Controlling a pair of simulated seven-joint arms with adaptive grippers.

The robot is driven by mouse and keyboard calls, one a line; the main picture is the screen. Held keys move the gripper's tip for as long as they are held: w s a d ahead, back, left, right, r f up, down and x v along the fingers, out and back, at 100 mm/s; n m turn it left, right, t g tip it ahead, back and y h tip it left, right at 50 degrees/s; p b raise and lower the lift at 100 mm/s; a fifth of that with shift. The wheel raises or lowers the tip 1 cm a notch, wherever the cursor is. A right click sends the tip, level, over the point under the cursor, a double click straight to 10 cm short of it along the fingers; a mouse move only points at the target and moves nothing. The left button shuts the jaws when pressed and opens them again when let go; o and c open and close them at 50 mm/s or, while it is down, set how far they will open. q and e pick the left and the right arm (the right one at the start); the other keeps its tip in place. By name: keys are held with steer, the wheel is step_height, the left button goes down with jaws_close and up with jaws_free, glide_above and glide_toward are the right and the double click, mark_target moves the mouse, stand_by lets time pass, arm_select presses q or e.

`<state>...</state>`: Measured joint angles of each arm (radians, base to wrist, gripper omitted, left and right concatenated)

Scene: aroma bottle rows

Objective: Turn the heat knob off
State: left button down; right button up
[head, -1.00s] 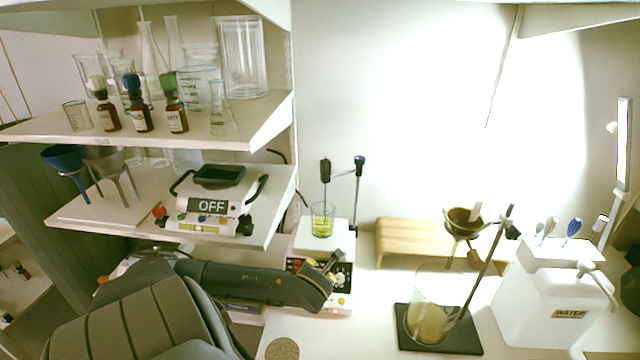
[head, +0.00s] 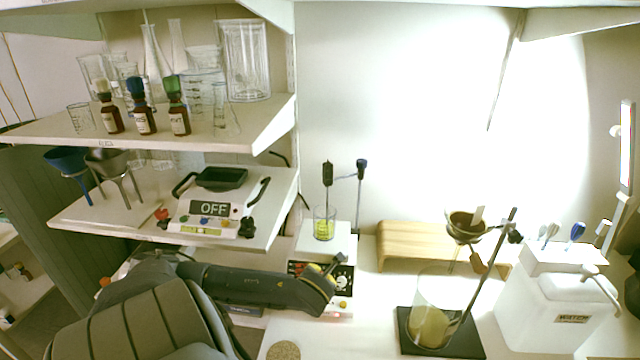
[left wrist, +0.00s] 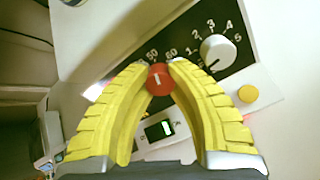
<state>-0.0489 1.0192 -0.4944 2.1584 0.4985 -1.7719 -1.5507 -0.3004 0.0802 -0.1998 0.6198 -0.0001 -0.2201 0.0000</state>
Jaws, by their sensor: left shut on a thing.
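The stirrer hotplate (head: 325,243) stands on the bench with a beaker of yellow-green liquid (head: 324,228) on top. My left gripper (head: 335,266) is at its black front panel, and partly hides it. In the left wrist view the yellow fingers (left wrist: 160,72) are shut on a red knob (left wrist: 159,80), with their tips at its sides. The numbers 50 and 60 show beside this knob. A white knob (left wrist: 216,53) with a scale up to 5 is up and to the right, apart from the fingers. My right gripper is not in view.
A yellow button (left wrist: 248,93) and a small lit display (left wrist: 158,130) are near the fingers. A shelf device reading OFF (head: 209,208) is above my left arm. To the right are a large beaker on a black stand base (head: 415,342) and a white water container (head: 545,310).

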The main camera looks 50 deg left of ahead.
arm_select(q)
steer(key=shift+w+r+n, duration=0.15)
steer(key=shift+r+n, duration=0.05)
steer(key=shift+n, duration=0.3)
steer(key=n, duration=0.5)
steer(key=shift+a, duration=0.1)
steer(key=n, duration=0.5)
steer(key=shift+n, duration=0.3)
steer(key=n, duration=0.6)
steer(key=shift+a, duration=0.1)
steer(key=n, duration=0.6)
steer(key=shift+s, duration=0.2)
steer(key=shift+a+f, duration=0.1)
steer(key=c, duration=1.4)
jaws_free()
steer(key=shift+s, duration=0.1)
steer(key=shift+o, duration=0.2)
